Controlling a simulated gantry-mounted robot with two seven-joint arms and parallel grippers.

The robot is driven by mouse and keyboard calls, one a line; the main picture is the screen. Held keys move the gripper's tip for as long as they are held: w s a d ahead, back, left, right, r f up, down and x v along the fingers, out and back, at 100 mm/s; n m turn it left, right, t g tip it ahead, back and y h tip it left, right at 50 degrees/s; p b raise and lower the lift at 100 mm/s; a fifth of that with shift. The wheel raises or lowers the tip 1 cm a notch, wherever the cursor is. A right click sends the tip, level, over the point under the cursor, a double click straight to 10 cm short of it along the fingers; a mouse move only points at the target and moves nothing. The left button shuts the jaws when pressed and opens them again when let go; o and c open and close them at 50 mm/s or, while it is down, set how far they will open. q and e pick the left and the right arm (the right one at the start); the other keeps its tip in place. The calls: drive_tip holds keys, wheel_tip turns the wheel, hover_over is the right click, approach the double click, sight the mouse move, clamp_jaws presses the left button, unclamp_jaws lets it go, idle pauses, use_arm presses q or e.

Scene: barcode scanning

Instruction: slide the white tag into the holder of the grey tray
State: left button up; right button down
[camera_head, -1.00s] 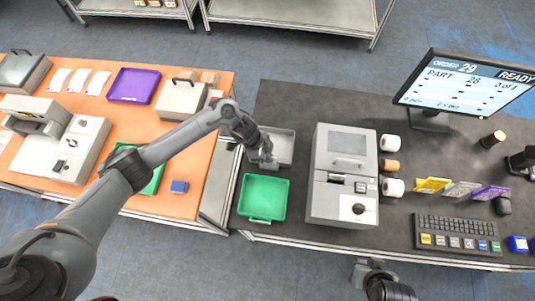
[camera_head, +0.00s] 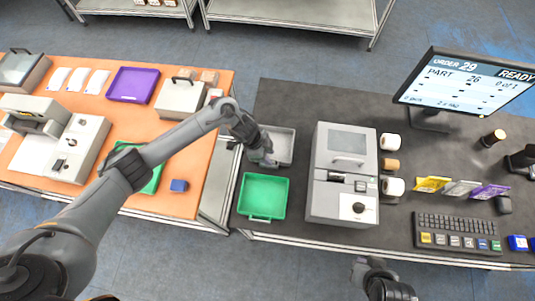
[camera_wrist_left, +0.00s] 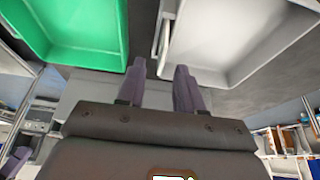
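The grey tray (camera_head: 284,146) sits on the dark table behind the green tray, and its pale interior shows at the upper right of the left wrist view (camera_wrist_left: 225,40). A thin raised piece, possibly the tag holder (camera_wrist_left: 164,40), shows on its near side. My left gripper (camera_head: 268,160) is low at the tray's front edge. My right gripper (camera_head: 360,268) is at the bottom, off the table's front edge.
The green tray (camera_head: 263,196) is just in front of the grey tray. A grey label machine (camera_head: 343,175) stands close on the right. White rolls, coloured cards (camera_head: 432,184), a keyboard (camera_head: 457,234) and a monitor (camera_head: 467,87) are farther right. An orange table (camera_head: 190,140) is on the left.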

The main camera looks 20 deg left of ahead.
use_arm(q)
drive_tip(key=v, duration=1)
drive_tip(key=shift+a+r, duration=0.2)
drive_tip(key=shift+r, duration=0.05)
